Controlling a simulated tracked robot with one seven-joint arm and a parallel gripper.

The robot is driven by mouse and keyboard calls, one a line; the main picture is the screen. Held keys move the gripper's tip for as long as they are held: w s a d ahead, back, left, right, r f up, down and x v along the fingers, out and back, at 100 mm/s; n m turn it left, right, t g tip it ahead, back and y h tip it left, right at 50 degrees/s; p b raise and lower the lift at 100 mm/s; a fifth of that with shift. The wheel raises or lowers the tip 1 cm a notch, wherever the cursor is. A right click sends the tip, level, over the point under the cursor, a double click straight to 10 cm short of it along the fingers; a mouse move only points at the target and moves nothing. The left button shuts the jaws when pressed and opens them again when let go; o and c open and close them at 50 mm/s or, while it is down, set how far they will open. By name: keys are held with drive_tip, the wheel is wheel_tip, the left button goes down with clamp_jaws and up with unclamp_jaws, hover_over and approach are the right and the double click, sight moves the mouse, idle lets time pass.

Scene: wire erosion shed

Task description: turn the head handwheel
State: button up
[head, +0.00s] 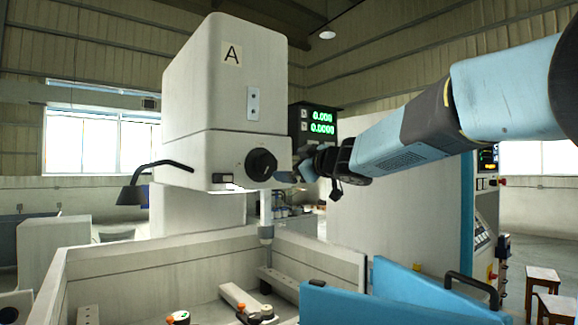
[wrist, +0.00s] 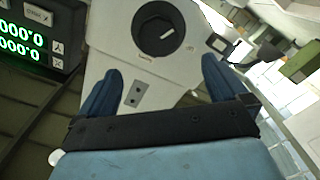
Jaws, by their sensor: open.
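The head handwheel is a round black knob (head: 261,164) low on the right side of the white machine head (head: 222,95) marked A. In the wrist view the handwheel (wrist: 160,30) shows at the top middle, beyond my fingers, with a light mark on its face. My gripper (wrist: 160,85) is open and empty, its two blue fingers spread wide. In the head view my gripper (head: 287,177) is just right of the handwheel. The wrist view shows the handwheel apart from the fingers, roughly centred between them.
A readout with green digits (head: 320,122) stands behind my gripper. A black-armed lamp (head: 132,192) is at the head's left. Below lies the open work tank (head: 150,262) with clamps and small parts. Blue panels (head: 345,305) stand at the front.

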sight(270, 166)
drive_tip(key=w+a+n, duration=0.1)
drive_tip(key=w+a, duration=0.1)
drive_tip(key=w, duration=0.2)
drive_tip(key=w+a, duration=0.3)
drive_tip(key=w+a+n, duration=0.1)
drive_tip(key=w+a, duration=0.1)
drive_tip(key=w, duration=0.2)
drive_tip(key=shift+w+a+f+n, duration=0.15)
drive_tip(key=shift+w+f+n, duration=0.05)
drive_tip(key=shift+w+n, duration=0.15)
idle(0.4)
drive_tip(key=shift+c, duration=0.3)
drive_tip(key=c, duration=0.9)
